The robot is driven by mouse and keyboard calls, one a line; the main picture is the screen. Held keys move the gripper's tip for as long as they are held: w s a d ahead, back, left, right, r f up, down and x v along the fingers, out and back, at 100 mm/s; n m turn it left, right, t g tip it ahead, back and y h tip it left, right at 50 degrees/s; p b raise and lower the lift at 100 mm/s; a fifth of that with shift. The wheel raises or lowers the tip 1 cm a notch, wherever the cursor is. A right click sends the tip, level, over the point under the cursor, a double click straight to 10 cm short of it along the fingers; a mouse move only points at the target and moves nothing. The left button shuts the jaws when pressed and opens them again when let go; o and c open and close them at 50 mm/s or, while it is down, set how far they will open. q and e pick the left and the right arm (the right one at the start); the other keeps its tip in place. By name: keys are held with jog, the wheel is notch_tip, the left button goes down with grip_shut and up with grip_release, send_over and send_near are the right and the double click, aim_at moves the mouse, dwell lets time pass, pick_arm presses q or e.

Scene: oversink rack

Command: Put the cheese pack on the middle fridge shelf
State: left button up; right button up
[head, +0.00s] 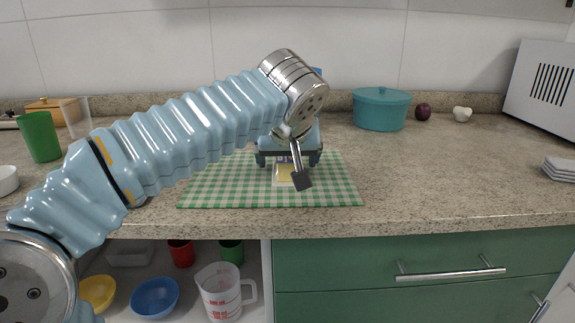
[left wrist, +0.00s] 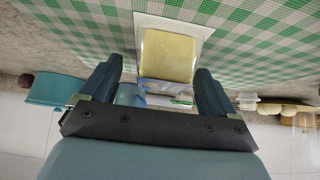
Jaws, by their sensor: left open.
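The cheese pack (head: 285,174) is a flat clear pack with a yellow block, lying on a green checked cloth (head: 220,186) on the counter. My left gripper (head: 289,164) is above the cloth, right at the pack and partly covering it. In the left wrist view the cheese pack (left wrist: 168,56) sits between and beyond the two dark fingers of my left gripper (left wrist: 166,84). The fingers are spread, and I see a gap at each side of the pack. My right gripper is not in view. The fridge and its middle shelf are not in view.
A teal pot (head: 381,108), a dark round onion (head: 423,112) and a white microwave (head: 545,95) stand at the back right. A green cup (head: 39,136) is at the left. Below, an open shelf holds bowls and a measuring jug (head: 222,292). The right counter is mostly clear.

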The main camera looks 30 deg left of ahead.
pick_arm(q)
jog(key=shift+r, duration=0.1)
jog(key=c, duration=1.5)
